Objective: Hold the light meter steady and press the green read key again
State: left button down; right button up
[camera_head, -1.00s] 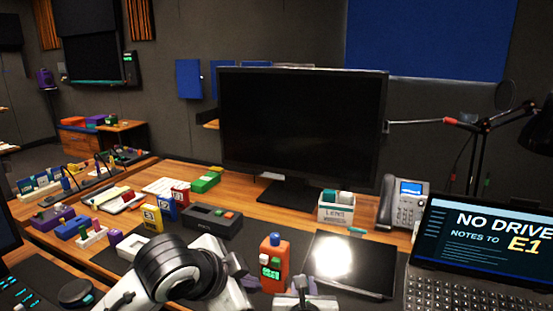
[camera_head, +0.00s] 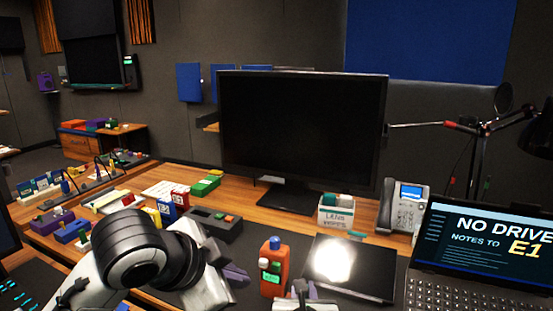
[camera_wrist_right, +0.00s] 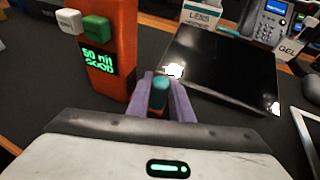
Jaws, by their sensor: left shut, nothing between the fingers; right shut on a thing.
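The orange light meter (camera_head: 272,272) stands upright on the dark mat, with a blue dome on top.
A black glossy panel (camera_head: 375,268) lies right of the meter. A laptop (camera_head: 490,245) stands at the right. A dark grey box (camera_head: 215,222) and small coloured blocks crowd the left.

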jog(key=shift+f, duration=0.1)
jog(key=o, duration=1)
jog(key=shift+v, duration=4)
jog(key=o, duration=0.3)
